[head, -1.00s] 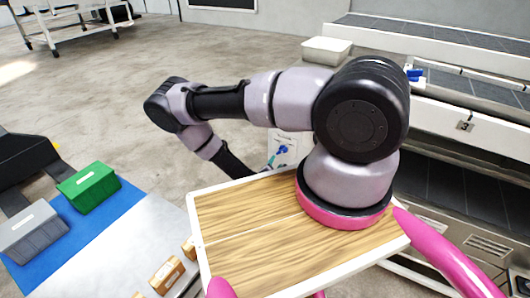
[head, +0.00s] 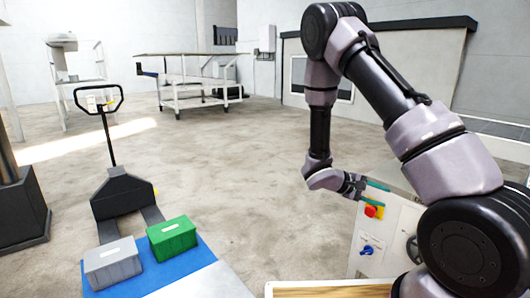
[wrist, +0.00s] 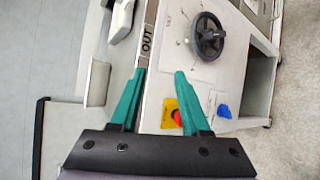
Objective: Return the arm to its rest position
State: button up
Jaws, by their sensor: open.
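My gripper (wrist: 159,72) shows in the wrist view with its two teal fingers apart and nothing between them. In the head view my gripper is at the end of my bent arm, in front of or beside the machine's white control panel (head: 385,240); the gap cannot be told. The panel carries a red stop button (head: 371,211) on a yellow plate and a blue knob (head: 366,250). The wrist view also shows the red button (wrist: 177,118), the blue knob (wrist: 224,111) and a black handwheel (wrist: 208,36). My elbow is raised high.
A pallet truck (head: 122,190) stands at the left. A grey crate (head: 113,265) and a green crate (head: 172,240) sit on a blue mat (head: 205,255). A wheeled table (head: 185,75) stands at the back. The middle floor is clear. An "OUT" label (wrist: 147,40) shows in the wrist view.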

jog(key=s+a+r+m+t+y, duration=0.2)
jog(key=s+a+r+m+y, duration=0.1)
jog(key=r, duration=0.8)
jog(key=s+a+r+m+t+y, duration=0.2)
jog(key=s+a+r+m+y, duration=0.1)
jog(key=s+a+r+y, duration=0.2)
jog(key=s+a+r+m+t+y, duration=0.2)
jog(key=s+r+y, duration=0.5)
jog(key=r, duration=1)
jog(key=s+a, duration=0.1)
jog(key=s, duration=0.1)
jog(key=shift+s+a+m+y, duration=0.3)
jog(key=shift+s+a+m, duration=0.1)
